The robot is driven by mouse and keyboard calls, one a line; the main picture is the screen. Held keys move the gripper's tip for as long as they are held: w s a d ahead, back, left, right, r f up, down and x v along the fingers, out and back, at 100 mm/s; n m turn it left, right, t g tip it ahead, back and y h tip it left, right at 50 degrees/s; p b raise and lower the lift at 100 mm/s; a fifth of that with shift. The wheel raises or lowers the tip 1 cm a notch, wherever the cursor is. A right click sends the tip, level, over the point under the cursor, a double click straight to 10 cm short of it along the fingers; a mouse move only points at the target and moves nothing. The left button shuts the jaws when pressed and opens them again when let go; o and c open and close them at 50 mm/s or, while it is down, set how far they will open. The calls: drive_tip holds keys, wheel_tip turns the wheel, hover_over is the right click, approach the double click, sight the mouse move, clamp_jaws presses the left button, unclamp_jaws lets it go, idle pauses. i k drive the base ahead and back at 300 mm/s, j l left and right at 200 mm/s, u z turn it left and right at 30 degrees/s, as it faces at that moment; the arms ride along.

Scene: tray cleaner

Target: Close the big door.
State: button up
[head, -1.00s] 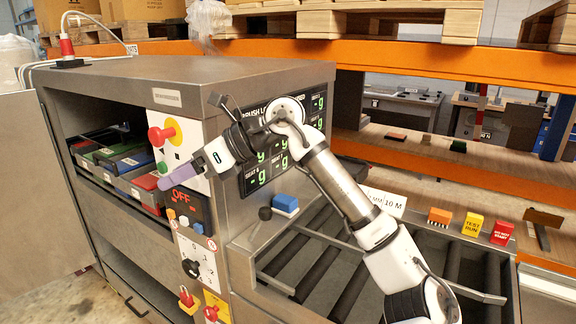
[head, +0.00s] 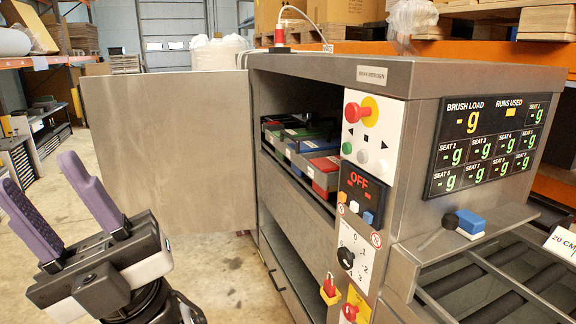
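The big door (head: 165,150) is a large flat grey panel standing wide open to the left of the tray cleaner (head: 385,72). Its hinge side meets the machine's front left edge. The opening beside it shows trays (head: 310,160) in red, green and blue on a shelf. My gripper (head: 52,195) is at the lower left, in front of the door in the picture. Its two purple fingers are spread apart with nothing between them. I cannot tell how far the fingers are from the door panel.
The control panel (head: 372,150) has a red knob, a display reading OFF and a dial. Shelving (head: 40,125) stands at far left. Concrete floor (head: 215,262) is clear below the door.

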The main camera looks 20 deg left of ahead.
sight(175, 146)
drive_tip(key=i+j+u, duration=0.3)
drive_tip(key=j, duration=0.25)
drive_tip(key=i+j+u, duration=0.3)
drive_tip(key=j, duration=0.25)
drive_tip(key=i+j+u, duration=0.3)
drive_tip(key=j, duration=0.2)
drive_tip(key=i+j+u, duration=0.25)
drive_tip(key=u, duration=0.25)
drive_tip(key=i+u, duration=0.45)
drive_tip(key=i+j+u, duration=0.15)
drive_tip(key=i+u, duration=0.25)
drive_tip(key=i, duration=0.15)
drive_tip(key=i+u, duration=0.6)
drive_tip(key=i, duration=1.15)
drive_tip(key=i+z, duration=0.3)
drive_tip(key=i, duration=0.25)
drive_tip(key=i+j+z, duration=0.1)
drive_tip(key=i+z, duration=0.15)
drive_tip(key=i, duration=0.3)
drive_tip(key=i+z, duration=0.5)
drive_tip(key=z, duration=0.25)
drive_tip(key=i+j+z, duration=0.1)
drive_tip(key=z, duration=0.25)
drive_tip(key=i+z, duration=0.2)
drive_tip(key=z, duration=0.2)
drive_tip(key=i+j+z, duration=0.15)
drive_tip(key=z, duration=0.25)
drive_tip(key=i+j+z, duration=0.2)
drive_tip(key=z, duration=0.2)
